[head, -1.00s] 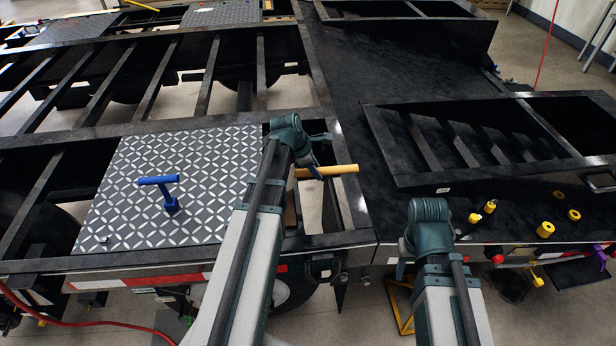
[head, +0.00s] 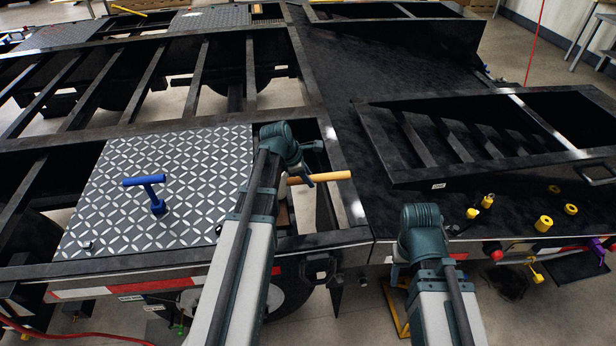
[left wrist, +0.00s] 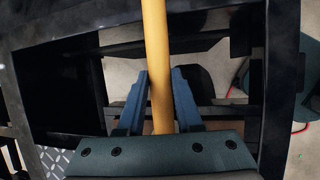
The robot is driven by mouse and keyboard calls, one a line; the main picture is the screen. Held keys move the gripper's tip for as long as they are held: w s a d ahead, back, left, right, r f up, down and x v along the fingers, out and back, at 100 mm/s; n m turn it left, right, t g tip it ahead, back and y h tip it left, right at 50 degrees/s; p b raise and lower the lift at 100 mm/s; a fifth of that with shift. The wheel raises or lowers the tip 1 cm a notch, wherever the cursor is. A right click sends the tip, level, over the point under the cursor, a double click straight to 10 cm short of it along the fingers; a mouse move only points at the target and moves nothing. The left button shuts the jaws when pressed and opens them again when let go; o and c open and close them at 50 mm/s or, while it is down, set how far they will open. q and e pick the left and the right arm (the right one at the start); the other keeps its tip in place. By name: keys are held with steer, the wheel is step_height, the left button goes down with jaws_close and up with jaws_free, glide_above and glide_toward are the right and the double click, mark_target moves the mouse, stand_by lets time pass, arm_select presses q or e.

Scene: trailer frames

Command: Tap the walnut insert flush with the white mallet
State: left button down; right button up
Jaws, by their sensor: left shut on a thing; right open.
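My left gripper (head: 306,177) is shut on a pale wooden handle (head: 330,177), held over the open bay of the black trailer frame. The left wrist view shows the handle (left wrist: 156,55) between the two blue fingers (left wrist: 160,105). I take it as the mallet's handle; no white head shows in either view. I cannot make out the walnut insert in either view. My right gripper (head: 397,268) is low in front of the trailer's front edge, mostly hidden by its wrist, and holds nothing that I can see.
A diamond-plate panel (head: 190,185) with a blue T-handle (head: 152,187) lies left of the bay. The black deck (head: 400,75) carries a slatted frame (head: 480,135). Several yellow fittings, including a ring (head: 543,223), stand at the deck's right front. Open gaps lie between the crossbeams.

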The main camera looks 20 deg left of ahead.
arm_select(q)
steer(key=shift+r+p, duration=2.3)
steer(key=shift+p, duration=0.65)
steer(key=shift+r+p, duration=0.3)
steer(key=shift+r, duration=0.05)
steer(key=shift+f, duration=0.1)
steer(key=shift+f+b, duration=0.3)
steer(key=shift+b, duration=0.1)
steer(key=shift+r, duration=0.3)
